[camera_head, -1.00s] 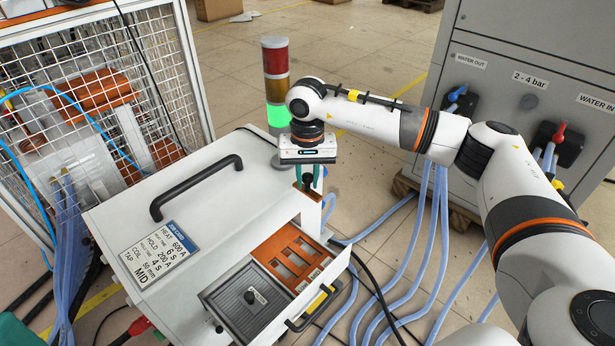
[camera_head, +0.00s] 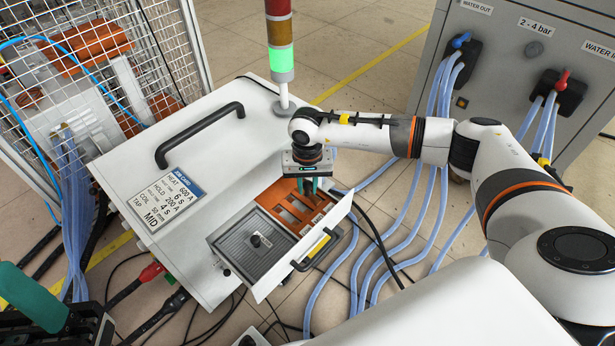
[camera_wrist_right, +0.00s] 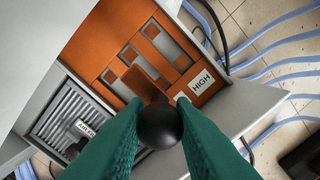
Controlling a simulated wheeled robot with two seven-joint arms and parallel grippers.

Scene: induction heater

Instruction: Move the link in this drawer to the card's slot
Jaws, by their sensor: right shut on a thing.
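The open drawer (camera_head: 296,266) holds an orange slotted panel (camera_head: 268,198), which also shows in the wrist view (camera_wrist_right: 112,52). My right gripper (camera_head: 311,191) is over the panel's right part, its green fingers shut on the link's round black knob (camera_wrist_right: 159,127). The card (camera_head: 163,200) on the housing top reads TAP MID. My left gripper (camera_head: 32,296) shows partly at the lower left; its fingertips are unclear.
A grey ribbed compartment (camera_head: 240,252) with a small black knob lies left of the panel. The white housing (camera_head: 205,165) has a black handle (camera_head: 198,135) on top. A signal tower (camera_head: 281,60) glows green. Blue hoses (camera_head: 385,262) run over the floor right of the drawer.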

